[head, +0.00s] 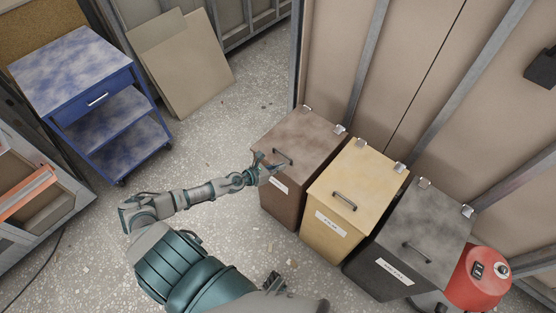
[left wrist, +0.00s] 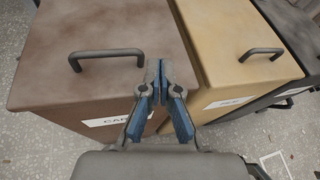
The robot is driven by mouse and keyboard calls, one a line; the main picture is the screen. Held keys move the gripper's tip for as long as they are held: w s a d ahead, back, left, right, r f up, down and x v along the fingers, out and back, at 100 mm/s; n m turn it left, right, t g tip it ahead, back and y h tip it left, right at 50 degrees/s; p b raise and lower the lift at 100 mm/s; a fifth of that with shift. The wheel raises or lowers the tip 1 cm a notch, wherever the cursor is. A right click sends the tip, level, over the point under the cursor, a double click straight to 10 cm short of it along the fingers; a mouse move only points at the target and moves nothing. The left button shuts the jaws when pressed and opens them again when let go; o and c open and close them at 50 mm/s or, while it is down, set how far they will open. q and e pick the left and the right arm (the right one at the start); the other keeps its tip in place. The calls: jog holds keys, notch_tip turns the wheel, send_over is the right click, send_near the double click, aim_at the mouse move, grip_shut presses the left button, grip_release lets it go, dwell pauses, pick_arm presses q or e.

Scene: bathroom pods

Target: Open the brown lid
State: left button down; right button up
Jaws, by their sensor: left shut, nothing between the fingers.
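The brown lid (head: 302,135) is closed on top of the brown bin (head: 283,205), the leftmost of three bins in the head view. It has a dark bar handle (head: 283,156) near its front edge and hinges at the back. In the left wrist view the brown lid (left wrist: 110,35) fills the upper left, with its handle (left wrist: 105,57) left of the fingers. My left gripper (head: 268,169) is at the front edge of the lid; in the left wrist view (left wrist: 155,75) its fingers are shut and empty, apart from the handle. My right gripper does not clearly show.
A yellow bin (head: 342,205) and a dark grey bin (head: 415,240) stand close to the right, both closed. A red and grey vacuum (head: 480,275) is at the far right. A blue cart (head: 85,90) and leaning boards (head: 180,65) are behind left. Speckled floor between is clear.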

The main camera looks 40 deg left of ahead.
aim_at(278, 160)
pick_arm(q)
jog(key=s+a+f+n+y, duration=0.2)
jog(key=s+a+f+y, duration=0.15)
jog(key=a, duration=0.25)
jog(key=shift+m+t, duration=0.3)
jog(key=shift+t, duration=0.1)
jog(key=x, duration=0.2)
jog(key=b+x, duration=0.1)
jog(key=x, duration=0.5)
jog(key=shift+w+d+r, duration=0.1)
jog(key=shift+w+r, duration=0.05)
jog(key=shift+r, duration=0.1)
jog(key=shift+w+f, duration=0.25)
jog(key=shift+w, duration=0.3)
pick_arm(e)
jog(key=r, duration=0.1)
jog(key=w+r, duration=0.1)
jog(key=r, duration=0.2)
jog(key=shift+w+a, duration=0.2)
jog(key=shift+w, duration=0.05)
pick_arm(q)
jog(key=shift+d+r, duration=0.1)
pick_arm(e)
jog(key=shift+f, duration=0.1)
